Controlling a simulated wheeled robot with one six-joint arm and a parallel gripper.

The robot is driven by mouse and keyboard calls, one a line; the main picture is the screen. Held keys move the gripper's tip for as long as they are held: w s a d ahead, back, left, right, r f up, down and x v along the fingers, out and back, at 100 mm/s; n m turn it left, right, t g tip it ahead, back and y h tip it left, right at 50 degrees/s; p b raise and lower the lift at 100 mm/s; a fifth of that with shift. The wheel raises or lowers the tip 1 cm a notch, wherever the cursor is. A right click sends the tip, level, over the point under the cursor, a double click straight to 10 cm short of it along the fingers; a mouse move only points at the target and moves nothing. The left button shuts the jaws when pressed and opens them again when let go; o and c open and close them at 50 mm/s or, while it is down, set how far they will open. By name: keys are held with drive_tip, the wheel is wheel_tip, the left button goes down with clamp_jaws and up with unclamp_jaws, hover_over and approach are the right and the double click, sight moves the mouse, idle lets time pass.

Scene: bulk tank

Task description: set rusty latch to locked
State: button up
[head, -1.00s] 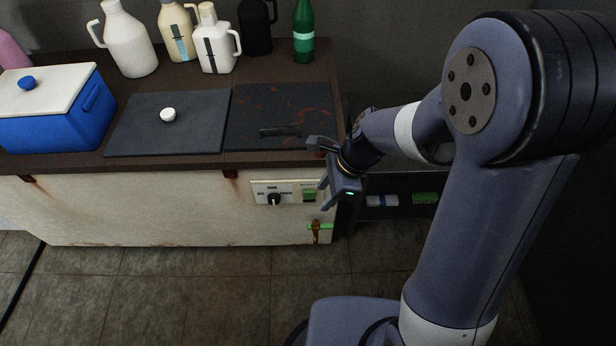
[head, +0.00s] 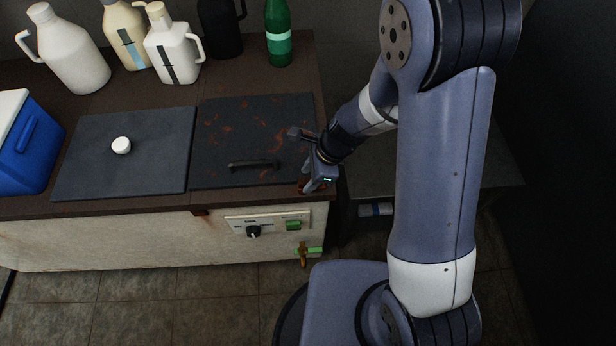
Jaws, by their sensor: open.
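A small rust-brown part (head: 302,187) sits at the counter's front right corner, partly hidden by my gripper; it may be the rusty latch. A brass-brown lever (head: 303,258) with a green bar (head: 315,250) hangs low on the front panel. I cannot tell for sure which of these is the latch, nor read a locked mark. My gripper (head: 301,160) is open and empty, just right of the rust-spotted dark lid (head: 222,135), with its lower finger close to the rust-brown part. I cannot tell whether they touch.
A control plate with a black knob (head: 253,231) and a green switch (head: 293,225) is on the front panel. The lid has a black handle (head: 254,165). A white knob (head: 121,145) tops the left lid. Jugs, a green bottle (head: 278,40) and a blue cooler (head: 30,150) stand on the counter.

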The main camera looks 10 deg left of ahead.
drive_tip(key=shift+a+f, duration=0.2)
drive_tip(key=shift+f, duration=0.3)
clamp_jaws()
